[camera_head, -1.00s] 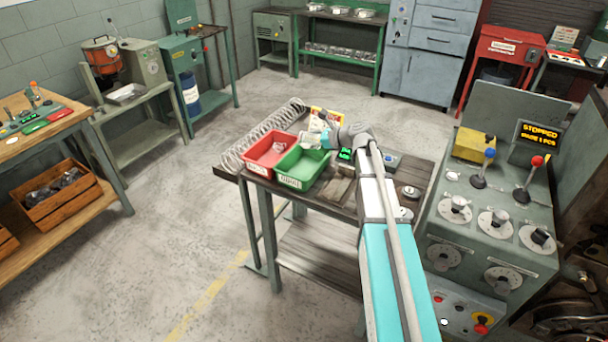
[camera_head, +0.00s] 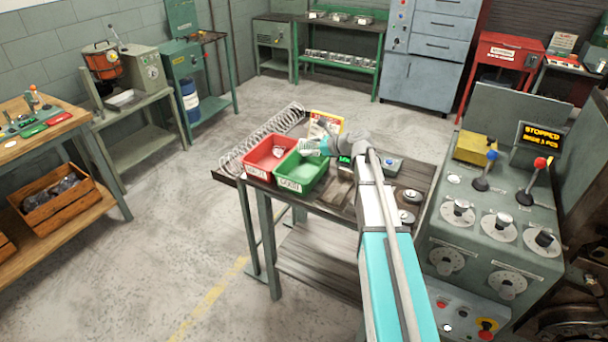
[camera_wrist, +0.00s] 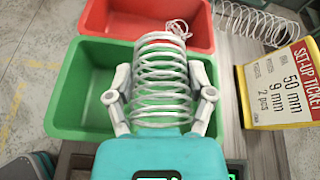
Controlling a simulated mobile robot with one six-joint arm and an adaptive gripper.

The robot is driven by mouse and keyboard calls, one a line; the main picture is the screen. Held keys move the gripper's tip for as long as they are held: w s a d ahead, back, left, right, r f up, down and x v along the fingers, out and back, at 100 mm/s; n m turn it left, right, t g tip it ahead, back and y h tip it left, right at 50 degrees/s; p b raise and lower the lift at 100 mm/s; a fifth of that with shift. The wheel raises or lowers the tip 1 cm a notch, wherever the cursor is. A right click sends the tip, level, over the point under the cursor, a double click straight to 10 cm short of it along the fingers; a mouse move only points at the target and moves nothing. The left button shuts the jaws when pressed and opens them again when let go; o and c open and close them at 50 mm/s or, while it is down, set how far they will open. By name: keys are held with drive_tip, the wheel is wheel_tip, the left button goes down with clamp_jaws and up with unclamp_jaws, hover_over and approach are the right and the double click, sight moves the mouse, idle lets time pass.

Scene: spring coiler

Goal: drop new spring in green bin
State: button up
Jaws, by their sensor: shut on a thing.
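My gripper (camera_wrist: 162,95) is shut on a pale wire spring (camera_wrist: 160,72), whose coils show between the two fingers in the wrist view. The green bin (camera_wrist: 68,110) lies below and behind the spring in that view. In the head view the green bin (camera_head: 301,181) stands on the dark table, with a white label on its front. My gripper (camera_head: 308,147) is over the bin's far part with the spring, small and hard to make out there. How high the spring hangs above the bin floor I cannot tell.
A red bin (camera_head: 263,166) with a piece of wire in it stands left of the green bin. A long coiled spring (camera_head: 262,135) lies along the table's back left edge. A yellow set-up ticket (camera_wrist: 283,83) stands to the right. The control console (camera_head: 500,235) is right of the table.

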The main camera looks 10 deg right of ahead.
drive_tip(key=shift+f+b, duration=1.95)
drive_tip(key=shift+f, duration=0.25)
drive_tip(key=o, duration=1.1)
drive_tip(key=shift+r, duration=0.2)
wheel_tip(320, 180, up, 6)
drive_tip(key=p, duration=0.6)
drive_tip(key=shift+r+p, duration=0.15)
drive_tip(key=shift+p, duration=0.15)
drive_tip(key=s+r+p, duration=1.4)
drive_tip(key=r+p, duration=0.1)
drive_tip(key=shift+s+r, duration=0.15)
drive_tip(key=shift+r, duration=0.05)
drive_tip(key=shift+a, duration=0.15)
